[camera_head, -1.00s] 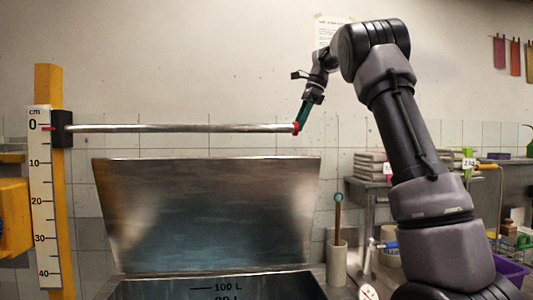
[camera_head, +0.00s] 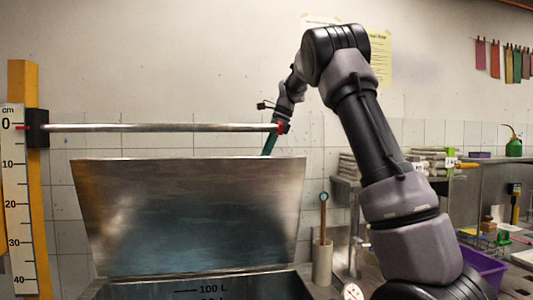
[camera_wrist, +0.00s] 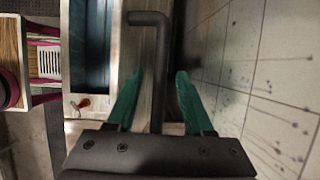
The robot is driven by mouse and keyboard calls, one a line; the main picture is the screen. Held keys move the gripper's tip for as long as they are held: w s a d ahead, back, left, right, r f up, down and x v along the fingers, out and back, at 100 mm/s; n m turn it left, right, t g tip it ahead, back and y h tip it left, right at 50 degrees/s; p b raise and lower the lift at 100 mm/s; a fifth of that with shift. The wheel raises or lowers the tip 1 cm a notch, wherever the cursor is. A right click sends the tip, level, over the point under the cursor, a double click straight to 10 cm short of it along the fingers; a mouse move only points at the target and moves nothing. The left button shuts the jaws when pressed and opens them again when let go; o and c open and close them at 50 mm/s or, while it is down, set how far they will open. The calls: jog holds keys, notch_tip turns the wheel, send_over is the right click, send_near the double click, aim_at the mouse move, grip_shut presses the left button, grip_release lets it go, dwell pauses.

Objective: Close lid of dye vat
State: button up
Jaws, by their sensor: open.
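The dye vat (camera_head: 150,291) is at the bottom of the head view, with a "100 L" mark inside. Its metal lid (camera_head: 190,215) stands open, tilted up at the back. My gripper (camera_head: 268,148) is at the lid's upper right edge; its green fingers reach down behind that edge, so their tips are hidden there. In the wrist view, my gripper (camera_wrist: 160,74) has its green fingers apart. A dark bent rod (camera_wrist: 158,60) shows between them; I cannot tell what it belongs to. The vat's opening (camera_wrist: 90,40) lies to the left. Contact with the lid is unclear.
A horizontal metal bar (camera_head: 160,128) with a red end crosses above the lid, close to my gripper. A cm scale (camera_head: 17,200) stands at left. A beige holder with a stick (camera_head: 322,260), a shelf with stacks (camera_head: 350,180) and a purple bin (camera_head: 484,268) are at right. A tiled wall is behind.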

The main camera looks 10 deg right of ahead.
grip_shut()
dwell(1.5)
